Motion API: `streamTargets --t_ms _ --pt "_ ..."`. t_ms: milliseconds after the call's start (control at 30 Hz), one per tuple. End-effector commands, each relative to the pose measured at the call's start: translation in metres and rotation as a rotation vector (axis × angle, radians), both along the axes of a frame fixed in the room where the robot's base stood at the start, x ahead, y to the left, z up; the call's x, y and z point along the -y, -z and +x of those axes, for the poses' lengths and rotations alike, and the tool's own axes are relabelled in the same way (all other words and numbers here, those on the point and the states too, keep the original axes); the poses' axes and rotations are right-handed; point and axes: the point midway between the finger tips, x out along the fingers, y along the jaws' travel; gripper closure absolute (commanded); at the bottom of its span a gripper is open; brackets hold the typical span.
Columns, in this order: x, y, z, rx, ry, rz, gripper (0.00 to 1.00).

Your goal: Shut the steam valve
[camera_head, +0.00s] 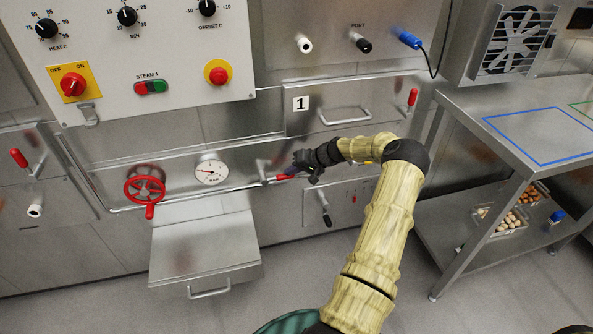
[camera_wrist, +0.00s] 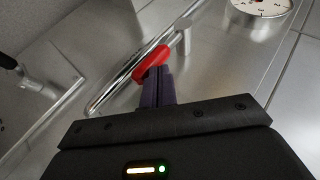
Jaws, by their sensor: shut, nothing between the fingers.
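A lever with a red grip (camera_head: 281,178) sits on the steel pipe to the right of the round gauge (camera_head: 212,170). In the wrist view its red grip (camera_wrist: 150,63) lies aslant, joined to a metal post. My gripper (camera_head: 291,172) is shut and empty, its dark fingertips (camera_wrist: 157,72) right at the red grip. I cannot tell if they touch it. A red handwheel (camera_head: 145,189) with a red knob is on the panel left of the gauge. Neither part carries a readable valve label.
A steel drawer or flap (camera_head: 205,248) juts out below the gauge. A panel marked 1 (camera_head: 300,104) with a bar handle is above my gripper. A black-handled lever (camera_head: 325,213) is below it. A steel table (camera_head: 520,95) stands at right.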

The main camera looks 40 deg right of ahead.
Motion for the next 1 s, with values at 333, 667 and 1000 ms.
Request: streamTargets --t_ms 333,667,1000 --pt "-0.005 0.008 0.002 -0.004 -0.012 -0.003 1.00" --pt "-0.004 0.010 0.001 -0.007 -0.010 -0.004 1.00" --pt "-0.011 -0.025 0.001 -0.003 -0.018 -0.004 1.00"
